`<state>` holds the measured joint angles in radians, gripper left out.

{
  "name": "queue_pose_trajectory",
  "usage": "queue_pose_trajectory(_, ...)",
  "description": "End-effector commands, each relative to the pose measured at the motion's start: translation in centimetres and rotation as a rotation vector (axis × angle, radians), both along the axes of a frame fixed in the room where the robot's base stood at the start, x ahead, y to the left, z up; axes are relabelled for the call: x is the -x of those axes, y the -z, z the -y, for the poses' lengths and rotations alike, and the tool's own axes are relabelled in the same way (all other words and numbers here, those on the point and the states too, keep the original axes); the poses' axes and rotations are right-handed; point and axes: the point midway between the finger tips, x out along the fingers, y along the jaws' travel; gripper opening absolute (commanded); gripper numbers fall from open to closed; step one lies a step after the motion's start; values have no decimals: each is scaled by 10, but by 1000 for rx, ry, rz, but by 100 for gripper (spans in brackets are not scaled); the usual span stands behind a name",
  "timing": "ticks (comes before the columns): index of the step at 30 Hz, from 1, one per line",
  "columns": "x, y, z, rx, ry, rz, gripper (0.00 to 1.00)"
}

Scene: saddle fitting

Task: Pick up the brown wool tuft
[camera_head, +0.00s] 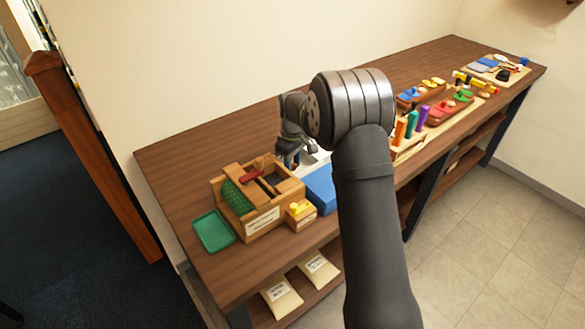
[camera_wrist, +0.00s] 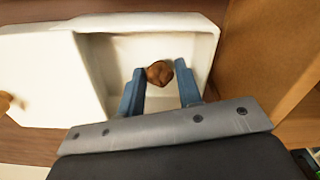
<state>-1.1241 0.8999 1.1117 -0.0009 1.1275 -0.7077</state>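The brown wool tuft (camera_wrist: 160,73) lies in a white tray compartment (camera_wrist: 118,60) in the wrist view. My gripper (camera_wrist: 160,82) is open, with its two blue fingers reaching into the compartment on either side of the tuft. A gap shows between the tuft and the left finger; the tuft is close to the right finger, and I cannot tell whether they touch. In the head view my gripper (camera_head: 289,160) is over the white tray (camera_head: 318,155), behind the wooden box; the tuft is hidden there.
A green tray (camera_head: 213,231) lies at the table's near left. The table is clear behind the box.

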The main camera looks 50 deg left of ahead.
Motion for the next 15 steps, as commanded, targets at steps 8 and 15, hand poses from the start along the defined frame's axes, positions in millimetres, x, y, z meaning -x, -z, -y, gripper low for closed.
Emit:
queue_pose_trajectory(8, 0, 2, 0, 0, 0, 0, 28)
queue_pose_trajectory(15, 0, 2, 0, 0, 0, 0, 4)
